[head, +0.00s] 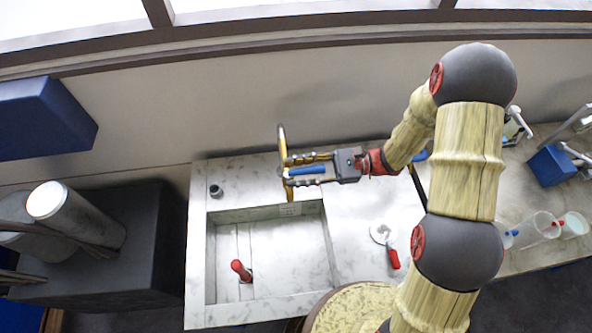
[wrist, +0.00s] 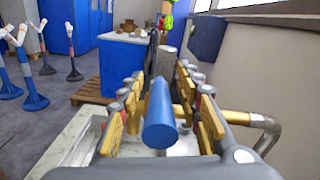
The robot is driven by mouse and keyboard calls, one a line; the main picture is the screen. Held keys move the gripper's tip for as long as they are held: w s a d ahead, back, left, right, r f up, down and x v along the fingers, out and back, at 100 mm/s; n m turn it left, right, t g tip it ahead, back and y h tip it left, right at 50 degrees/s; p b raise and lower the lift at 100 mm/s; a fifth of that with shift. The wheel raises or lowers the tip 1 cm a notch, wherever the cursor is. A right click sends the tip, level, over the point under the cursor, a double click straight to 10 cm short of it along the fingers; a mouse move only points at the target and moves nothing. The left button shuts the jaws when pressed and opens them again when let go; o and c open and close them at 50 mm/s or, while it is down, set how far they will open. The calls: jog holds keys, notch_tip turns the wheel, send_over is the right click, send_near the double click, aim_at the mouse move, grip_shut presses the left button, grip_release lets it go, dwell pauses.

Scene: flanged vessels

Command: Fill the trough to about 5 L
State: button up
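The trough (head: 265,245) is a pale marbled rectangular basin sunk in the counter; I cannot make out any water level in it. A brass tap (head: 282,145) stands behind the trough. Its blue lever (head: 307,169) points toward my gripper and also shows in the wrist view (wrist: 158,118). My gripper (head: 288,171) is open, its brass-coloured fingers on either side of the blue lever, with visible gaps in the wrist view (wrist: 160,110).
A white disc with a red handle (head: 392,258) lies on the counter right of the trough. A dark fitting (head: 215,191) sits at the counter's back left. Clear containers (head: 540,224) and a blue box (head: 551,166) stand right. Grey cylinders (head: 88,217) stand left.

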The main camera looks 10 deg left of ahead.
jog(key=shift+c, duration=1.2)
grip_shut()
